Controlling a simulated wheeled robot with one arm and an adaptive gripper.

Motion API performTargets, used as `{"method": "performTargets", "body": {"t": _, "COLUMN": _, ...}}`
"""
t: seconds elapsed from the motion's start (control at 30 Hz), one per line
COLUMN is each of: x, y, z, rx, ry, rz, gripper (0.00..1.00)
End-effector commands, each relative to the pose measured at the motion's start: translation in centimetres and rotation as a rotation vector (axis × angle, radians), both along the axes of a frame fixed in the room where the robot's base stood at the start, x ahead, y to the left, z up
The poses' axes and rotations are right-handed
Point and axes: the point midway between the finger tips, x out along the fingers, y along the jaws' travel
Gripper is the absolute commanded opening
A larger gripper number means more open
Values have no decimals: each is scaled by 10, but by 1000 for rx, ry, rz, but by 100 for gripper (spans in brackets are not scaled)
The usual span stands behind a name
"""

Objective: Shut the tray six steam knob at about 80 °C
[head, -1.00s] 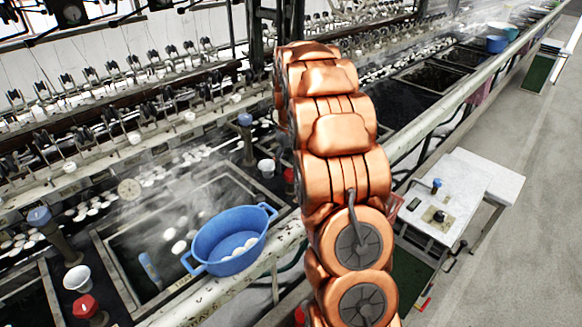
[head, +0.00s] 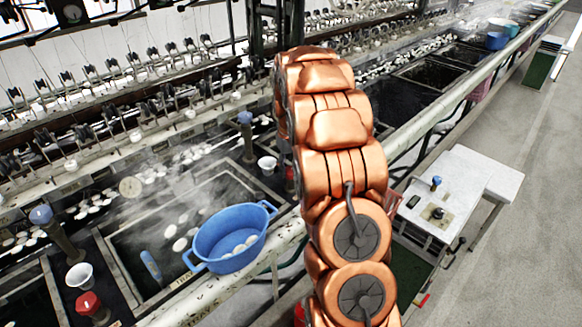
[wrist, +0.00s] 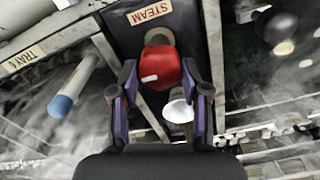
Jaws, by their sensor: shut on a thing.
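The red steam knob (wrist: 163,68) with a small white mark sits under the STEAM label (wrist: 150,12) in the wrist view. My gripper (wrist: 168,82) is shut on it, one purple-black finger on each side. A TRAY 6 label (wrist: 25,57) is on the rail at left. A pale rod with a blue end (wrist: 73,92), perhaps the thermometer, leans over the steaming water; no temperature can be read. In the head view my copper arm hides the gripper and nearly all of this knob.
A blue tub (head: 230,238) with pale cocoons rests at the basin's front edge.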

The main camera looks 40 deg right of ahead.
Motion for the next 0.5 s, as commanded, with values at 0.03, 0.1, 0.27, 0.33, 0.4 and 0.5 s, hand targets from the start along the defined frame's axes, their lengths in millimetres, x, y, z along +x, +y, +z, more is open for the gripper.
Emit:
{"method": "performTargets", "body": {"t": 0.03, "x": 0, "y": 0, "z": 0, "rx": 0, "ry": 0, "rz": 0, "gripper": 24}}
{"method": "performTargets", "body": {"t": 0.1, "x": 0, "y": 0, "z": 0, "rx": 0, "ry": 0, "rz": 0, "gripper": 17}}
{"method": "performTargets", "body": {"t": 0.27, "x": 0, "y": 0, "z": 0, "rx": 0, "ry": 0, "rz": -2, "gripper": 11}}
{"method": "performTargets", "body": {"t": 0.33, "x": 0, "y": 0, "z": 0, "rx": 0, "ry": 0, "rz": -9, "gripper": 11}}
{"method": "performTargets", "body": {"t": 0.4, "x": 0, "y": 0, "z": -1, "rx": 0, "ry": 0, "rz": -22, "gripper": 11}}
{"method": "performTargets", "body": {"t": 0.5, "x": 0, "y": 0, "z": -2, "rx": 0, "ry": -1, "rz": -57, "gripper": 11}}
